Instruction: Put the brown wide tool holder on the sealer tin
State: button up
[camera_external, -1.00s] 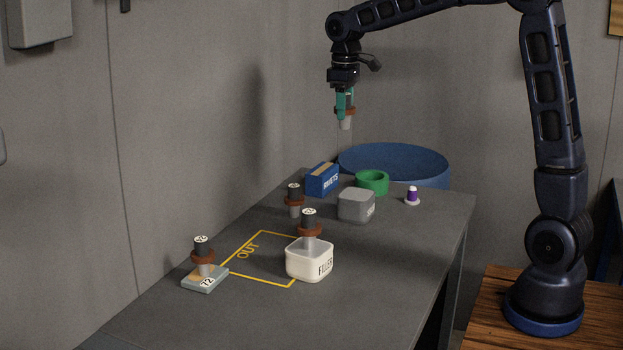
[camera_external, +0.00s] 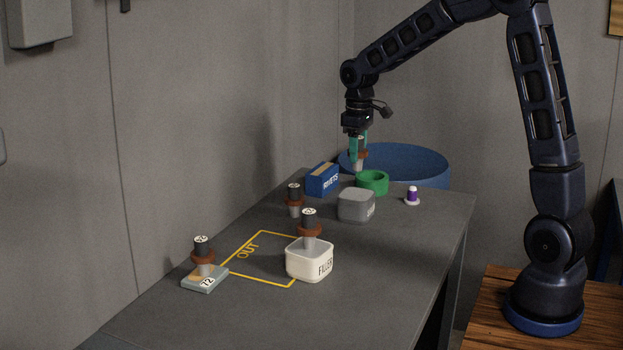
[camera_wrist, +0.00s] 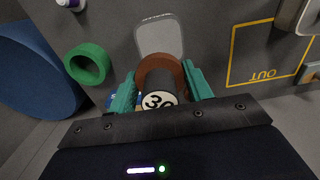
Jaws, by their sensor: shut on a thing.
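My gripper (camera_external: 357,146) has teal fingers and is shut on a tool holder (camera_external: 360,155) with a brown wide collar, a grey lower end and a black numbered top. The held holder hangs upright above the table's far end, near the green ring. In the wrist view the holder (camera_wrist: 159,66) sits between the teal fingers (camera_wrist: 161,88). A grey rounded tin (camera_external: 356,206), its label only partly visible and not readable, stands on the table below and nearer the camera. Its flat top (camera_wrist: 160,34) shows bare in the wrist view, just beyond the holder.
A blue rivets box (camera_external: 322,180), the green ring (camera_external: 372,182) and a purple-and-white piece (camera_external: 412,196) surround the grey tin. A blue drum (camera_external: 410,157) stands behind.

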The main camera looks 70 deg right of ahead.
aim_at(359, 170)
jog(key=shift+f, duration=3.45)
jog(key=o, duration=1.3)
jog(key=shift+f, duration=0.1)
jog(key=shift+c, duration=0.2)
notch_tip(359, 170, up, 12)
jog(key=shift+f, duration=0.1)
jog(key=shift+a+r, duration=0.15)
jog(key=shift+r, duration=0.1)
jog(key=s+a+r+t, duration=0.1)
jog(key=s+a+r, duration=0.5)
jog(key=s+a, duration=0.15)
jog(key=s+a+t, duration=0.1)
jog(key=s+a, duration=0.6)
jog(key=s, duration=0.5)
jog(key=s+a+t, duration=0.2)
jog(key=s+a, duration=0.5)
jog(key=s, duration=0.5)
jog(key=shift+s+r+t, duration=0.15)
jog(key=shift+r+t, duration=0.15)
jog(key=shift+r, duration=0.15)
